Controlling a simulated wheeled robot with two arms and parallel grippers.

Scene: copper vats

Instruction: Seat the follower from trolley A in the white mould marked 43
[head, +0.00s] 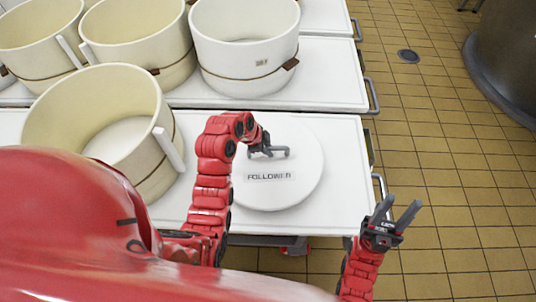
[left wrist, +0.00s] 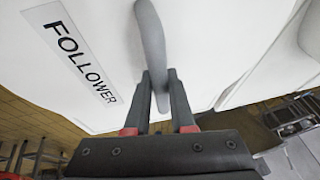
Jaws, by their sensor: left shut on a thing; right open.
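The follower (head: 300,185) is a white round disc with a grey bar handle and a label reading FOLLOWER. It is over the right part of the near white trolley top; I cannot tell whether it rests there or hangs just above. My left gripper (head: 262,152) is shut on its handle. In the left wrist view the fingers (left wrist: 158,95) pinch the grey handle (left wrist: 150,40) from both sides, above the white disc (left wrist: 200,30). My right gripper (head: 396,213) is open and empty, right of the trolley. A white mould (head: 240,50) stands behind, with a small tag too blurred to read.
A cream mould (head: 85,100) stands left of the follower on the near top (head: 345,190). Two more cream moulds (head: 30,40) (head: 135,40) stand at the back left. Tiled floor (head: 440,130) is clear at right, with a drain (head: 407,55) and a large dark vat (head: 505,65).

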